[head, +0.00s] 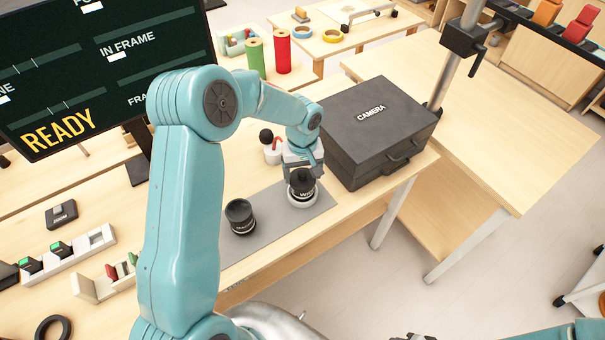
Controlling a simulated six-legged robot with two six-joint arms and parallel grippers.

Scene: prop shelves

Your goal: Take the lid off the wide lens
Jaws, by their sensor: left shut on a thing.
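The wide lens (303,197) stands upright on a grey mat (262,241), with a pale band and its label facing me. Its dark lid (302,178) is at the top of the lens. My left gripper (301,172) reaches down from above and is shut on the lid. I cannot tell whether there is a gap between lid and lens. A dark piece at the bottom edge (412,337) seems to be part of my right gripper, mostly cut off; its jaws do not show clearly.
A second black lens (240,217) stands on the mat to the left. A black camera case (376,130) sits close behind on the right. A red-handled item (272,152) is behind the gripper. A dark screen reading READY (100,70) stands at the left.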

